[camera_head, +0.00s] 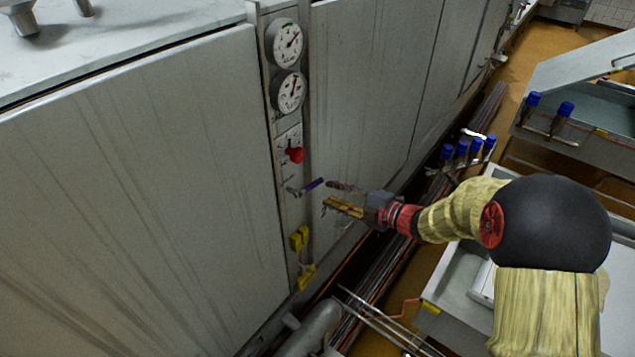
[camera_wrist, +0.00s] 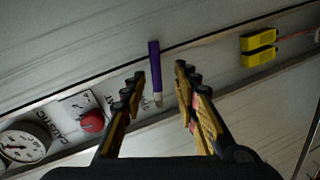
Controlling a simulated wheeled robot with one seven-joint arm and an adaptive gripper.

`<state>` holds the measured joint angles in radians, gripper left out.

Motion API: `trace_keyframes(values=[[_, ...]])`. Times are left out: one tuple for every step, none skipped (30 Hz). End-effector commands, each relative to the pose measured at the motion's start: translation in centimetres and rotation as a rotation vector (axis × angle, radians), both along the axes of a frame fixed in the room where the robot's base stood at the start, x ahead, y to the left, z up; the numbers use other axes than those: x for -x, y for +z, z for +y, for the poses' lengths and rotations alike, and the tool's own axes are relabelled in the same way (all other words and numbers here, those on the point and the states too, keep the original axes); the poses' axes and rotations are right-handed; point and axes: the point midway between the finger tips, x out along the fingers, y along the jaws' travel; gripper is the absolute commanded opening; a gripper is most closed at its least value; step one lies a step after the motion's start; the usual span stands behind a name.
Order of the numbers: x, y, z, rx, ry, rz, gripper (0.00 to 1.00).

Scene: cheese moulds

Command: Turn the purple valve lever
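The purple valve lever (camera_head: 312,185) sticks out from the narrow metal panel on the tank's side, below the red knob. In the wrist view the purple lever (camera_wrist: 154,66) lies between my two fingers, a little ahead of their tips, with a pale metal end toward me. My gripper (camera_head: 328,205) is open, with a clear gap between the fingers. In the wrist view my gripper (camera_wrist: 158,75) shows space on both sides of the lever, and neither finger appears to touch it.
The panel holds a red knob (camera_head: 295,154), two round gauges (camera_head: 284,43) and yellow connectors (camera_head: 300,238). The tank wall (camera_head: 130,190) is flat beside it. Pipes (camera_head: 375,290) run along the floor below. Valves with blue caps (camera_head: 462,149) stand behind my arm.

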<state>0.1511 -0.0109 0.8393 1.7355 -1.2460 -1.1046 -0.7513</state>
Motion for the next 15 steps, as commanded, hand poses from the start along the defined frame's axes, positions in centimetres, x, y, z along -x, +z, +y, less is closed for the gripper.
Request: trace_keyframes(values=[[0.1, 0.5, 0.3, -0.005, 0.013, -0.023, 0.3], [0.1, 0.6, 0.4, -0.005, 0.019, -0.033, 0.3], [0.0, 0.6, 0.6, -0.001, 0.02, -0.038, 0.3], [-0.1, 0.5, 0.7, 0.003, 0.02, -0.04, 0.3], [-0.3, 0.5, 0.9, 0.004, 0.021, -0.041, 0.3], [-0.5, 0.4, 1.3, 0.005, 0.021, -0.04, 0.3], [-0.8, 0.3, 1.6, 0.004, 0.021, -0.039, 0.3], [-1.0, 0.3, 2.0, 0.003, 0.021, -0.04, 0.3], [-1.4, 0.1, 2.5, 0.003, 0.022, -0.04, 0.3], [-1.7, 0.0, 2.8, 0.003, 0.022, -0.038, 0.3], [-2.0, -0.1, 3.2, 0.004, 0.021, -0.038, 0.3], [-2.4, -0.1, 3.7, 0.003, 0.019, -0.039, 0.3], [-2.7, -0.3, 4.0, 0.003, 0.019, -0.038, 0.3], [-2.9, -0.4, 4.4, 0.003, 0.019, -0.038, 0.3], [-3.3, -0.5, 4.8, 0.003, 0.019, -0.038, 0.3]])
